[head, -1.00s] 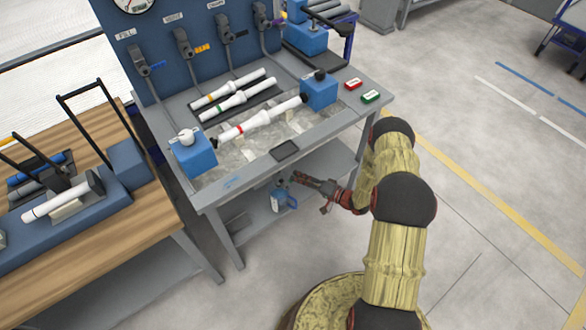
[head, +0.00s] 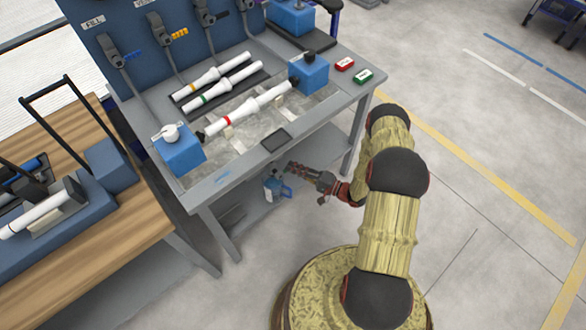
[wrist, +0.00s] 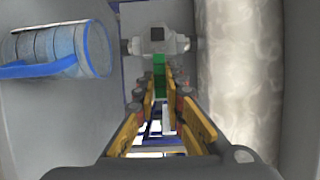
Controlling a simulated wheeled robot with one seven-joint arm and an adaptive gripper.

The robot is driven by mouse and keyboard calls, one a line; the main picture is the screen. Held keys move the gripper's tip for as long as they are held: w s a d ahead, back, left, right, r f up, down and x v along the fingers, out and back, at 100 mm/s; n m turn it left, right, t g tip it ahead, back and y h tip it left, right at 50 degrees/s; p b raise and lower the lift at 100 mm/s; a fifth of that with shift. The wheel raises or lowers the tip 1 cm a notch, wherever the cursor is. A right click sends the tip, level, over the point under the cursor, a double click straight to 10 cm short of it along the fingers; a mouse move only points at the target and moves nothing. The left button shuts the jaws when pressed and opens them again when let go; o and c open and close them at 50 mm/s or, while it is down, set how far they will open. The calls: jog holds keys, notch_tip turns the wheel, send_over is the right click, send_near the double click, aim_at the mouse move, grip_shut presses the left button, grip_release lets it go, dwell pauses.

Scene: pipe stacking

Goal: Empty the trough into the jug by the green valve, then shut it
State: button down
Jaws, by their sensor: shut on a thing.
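The trough (head: 216,164) is the grey, shiny basin in the workbench top, with a white pipe lying across it. The jug (head: 272,188), clear with blue parts, stands low under the bench's front edge. It also shows at upper left in the wrist view (wrist: 92,48). The green valve handle (wrist: 159,77) sticks out from a grey valve body (wrist: 157,42). My gripper (head: 289,167) is under the bench edge beside the jug. In the wrist view its fingers (wrist: 160,88) are closed around the green handle. The valve is hidden in the head view.
Two blue blocks (head: 179,155) (head: 309,74) stand at the trough's ends. White pipes (head: 222,86) lie behind it. Red (head: 345,64) and green (head: 363,76) buttons sit at the bench's right. A pale marbled surface (wrist: 238,80) runs close at right in the wrist view.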

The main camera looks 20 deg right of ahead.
jog(key=c, duration=1.8)
grip_release()
jog(key=shift+c, duration=0.2)
jog(key=v, duration=1.2)
jog(key=shift+f, duration=0.1)
